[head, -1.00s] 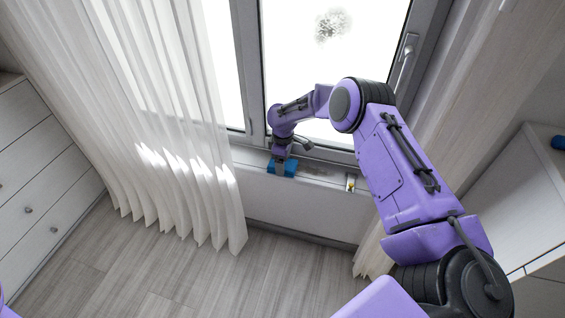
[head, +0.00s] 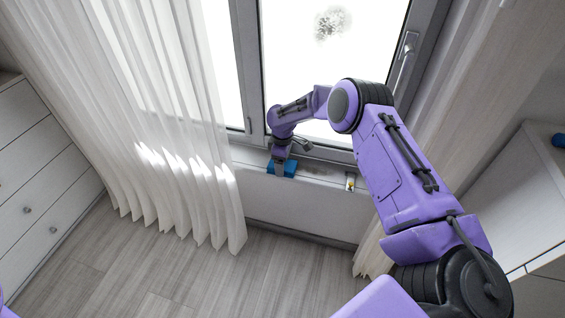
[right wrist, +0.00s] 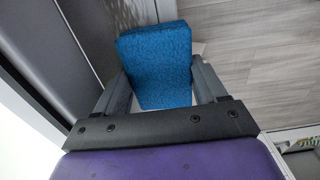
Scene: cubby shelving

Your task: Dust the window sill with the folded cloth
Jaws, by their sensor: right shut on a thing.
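The folded cloth (head: 283,168) is a small blue block on the window sill (head: 320,176), below the window. In the right wrist view the blue cloth (right wrist: 158,64) fills the space between the two fingers. My right gripper (head: 280,166) is shut on it, pointing down at the sill. Whether the cloth presses on the sill is hard to tell. The sill is pale, with a greyish strip to the right of the cloth. My left gripper is not in view.
A small yellow-and-white object (head: 350,181) stands on the sill to the right. A sheer white curtain (head: 190,150) hangs just left of the gripper. The window handle (head: 405,58) is at upper right. Drawers (head: 35,190) stand at far left. The floor is clear.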

